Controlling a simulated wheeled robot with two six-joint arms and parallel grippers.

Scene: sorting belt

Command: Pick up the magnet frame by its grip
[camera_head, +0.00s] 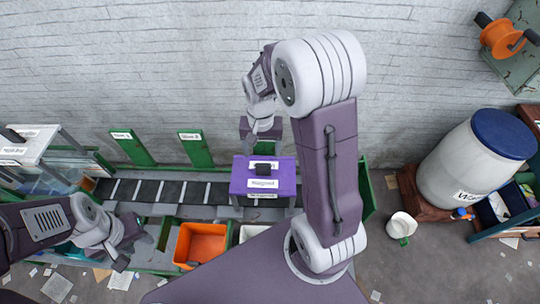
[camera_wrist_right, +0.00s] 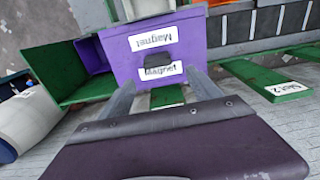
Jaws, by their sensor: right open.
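The magnet frame (camera_head: 285,184) is a purple box labelled "Magnet" over the belt, below centre in the head view. Its black grip (camera_head: 264,166) is on top. In the right wrist view the purple frame (camera_wrist_right: 190,35) is close ahead, and the black grip (camera_wrist_right: 157,60) lies between and just beyond my right gripper's (camera_wrist_right: 160,80) spread fingers. My right gripper (camera_head: 261,138) is open, just behind the frame in the head view; whether it touches the frame cannot be told. My left gripper (camera_head: 120,256) is at lower left, away from the frame; its finger opening is unclear.
The dark belt (camera_head: 150,190) runs left of the frame, with green slot plates (camera_head: 190,150) behind it. An orange bin (camera_head: 200,240) stands in front. A blue-lidded barrel (camera_head: 465,160) and a white mug (camera_head: 402,227) are at right. A glass-sided unit (camera_head: 30,150) is at far left.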

